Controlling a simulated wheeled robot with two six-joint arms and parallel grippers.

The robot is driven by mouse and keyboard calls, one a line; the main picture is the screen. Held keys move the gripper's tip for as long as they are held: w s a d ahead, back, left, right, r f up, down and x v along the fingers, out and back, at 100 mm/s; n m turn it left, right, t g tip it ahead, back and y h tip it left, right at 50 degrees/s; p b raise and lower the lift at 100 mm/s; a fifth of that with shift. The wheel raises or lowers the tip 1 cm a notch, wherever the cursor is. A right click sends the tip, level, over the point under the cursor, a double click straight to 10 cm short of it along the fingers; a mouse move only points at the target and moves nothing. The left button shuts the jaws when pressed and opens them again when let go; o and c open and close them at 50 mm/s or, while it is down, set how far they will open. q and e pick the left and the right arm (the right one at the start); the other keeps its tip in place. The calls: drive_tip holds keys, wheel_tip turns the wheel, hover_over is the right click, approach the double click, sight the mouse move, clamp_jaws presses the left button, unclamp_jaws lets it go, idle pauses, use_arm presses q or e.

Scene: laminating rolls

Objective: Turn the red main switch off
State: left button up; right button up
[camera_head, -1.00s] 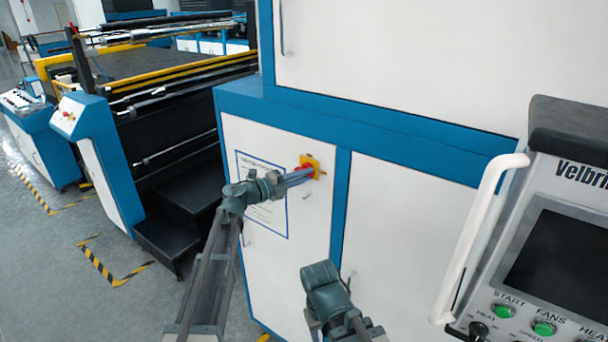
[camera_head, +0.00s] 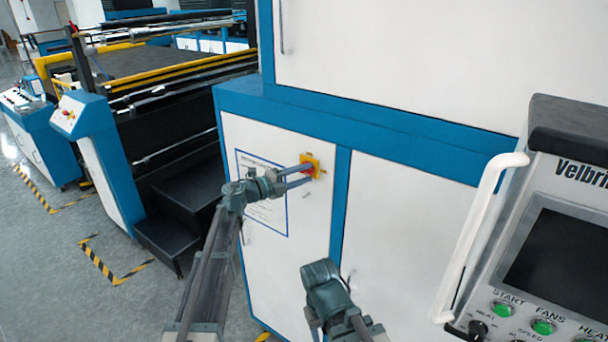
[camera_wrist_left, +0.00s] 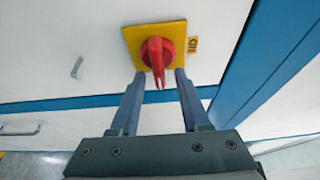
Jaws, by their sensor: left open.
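The red main switch (camera_wrist_left: 157,56) is a red rotary knob on a yellow square plate (camera_wrist_left: 179,32), mounted on a white cabinet door. In the wrist view the knob's pointer end faces down toward my gripper. My left gripper (camera_wrist_left: 157,73) is open, its two fingers on either side of the knob's lower end; I cannot tell whether they touch it. In the head view my left gripper (camera_head: 306,173) reaches the yellow plate (camera_head: 313,160), and its fingers partly hide the red knob (camera_head: 308,171). The jaws of my right arm cannot be made out in the head view.
A printed notice (camera_head: 262,205) is on the same white door, left of the switch. A control panel (camera_head: 560,250) with a white handle (camera_head: 478,235) and green buttons stands at the right. A roller machine with black steps (camera_head: 180,215) is at the left.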

use_arm(q)
drive_tip(key=v, duration=1.3)
drive_tip(key=shift+a, duration=0.3)
